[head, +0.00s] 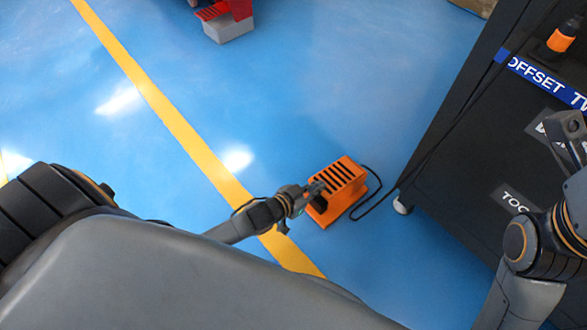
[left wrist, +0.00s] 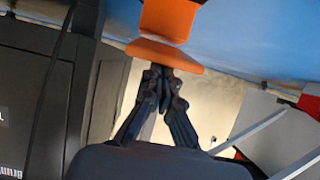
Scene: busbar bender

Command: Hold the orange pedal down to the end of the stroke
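The orange pedal (head: 340,183), a ribbed orange foot unit, stands on the blue floor right of the yellow line in the head view. My left gripper (head: 318,188) reaches down to its near left side and overlaps it in the picture. In the left wrist view the left gripper's fingers (left wrist: 160,88) are drawn together, with nothing visible between them. Their tips meet or nearly meet an orange plate of the pedal (left wrist: 165,56); contact and the pedal's depth of travel cannot be told. At the right edge, my right arm's end is partly cut off.
A dark cabinet (head: 455,130) with labels and a caster stands right of the pedal. A black cable (head: 372,200) loops beside the pedal. A red and grey object (head: 228,22) stands at the top. The floor left of the pedal is clear.

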